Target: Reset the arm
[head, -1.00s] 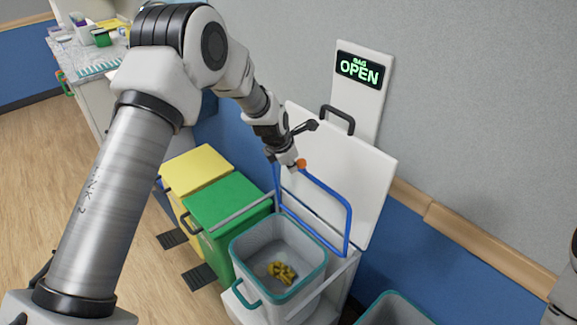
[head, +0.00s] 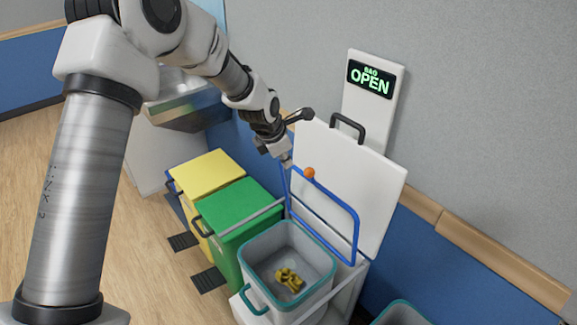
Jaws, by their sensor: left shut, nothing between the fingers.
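My left arm comes in from the left, and its gripper (head: 284,156) is above the bins, in front of the raised white lid. It is shut and empty, a little left of the orange ball (head: 309,173) on the blue frame (head: 350,205). The white bin (head: 268,239) with a teal rim stands open below, with yellow items (head: 289,280) at its bottom. The white lid (head: 370,180) with a black handle is upright against the wall. My right gripper does not show.
A green-lidded bin (head: 237,212) and a yellow-lidded bin (head: 205,172) stand shut to the left, with black pedals on the floor. Another teal-rimmed bin (head: 402,313) shows at the bottom edge. A counter stands behind my arm. Wooden floor (head: 150,240) is clear at left.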

